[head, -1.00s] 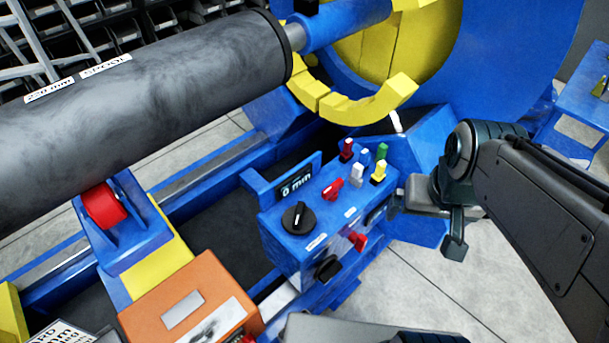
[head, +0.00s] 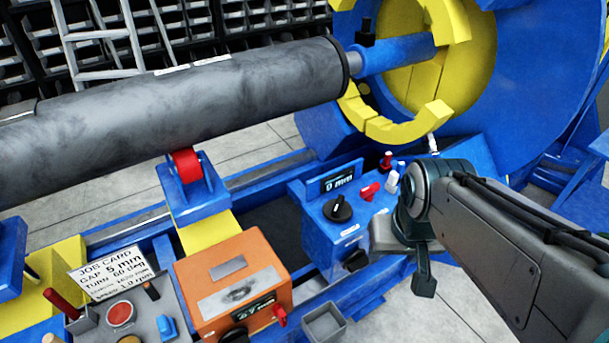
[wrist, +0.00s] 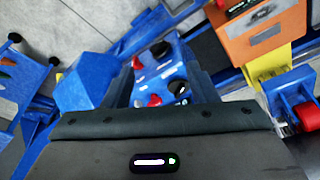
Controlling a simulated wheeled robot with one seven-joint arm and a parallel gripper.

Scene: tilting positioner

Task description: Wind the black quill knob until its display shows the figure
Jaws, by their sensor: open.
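The blue control box (head: 318,240) has a black knob (head: 338,209) with a pale pointer line on its top face. A small display (head: 338,181) behind that knob reads 0 mm. The label by the knob is too small to read. A second black knob (head: 355,261) sits on the box's front face. In the wrist view the top knob (wrist: 180,88) is between the finger sides, lower in the picture than the front knob (wrist: 160,50). My gripper (head: 406,250) is open and empty, to the right of the box's knobs and apart from them.
An orange box (head: 232,275) stands left. A job card (head: 112,272) reads GAP 5 mm, TURN 60 deg. A grey roll (head: 180,105) spans behind.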

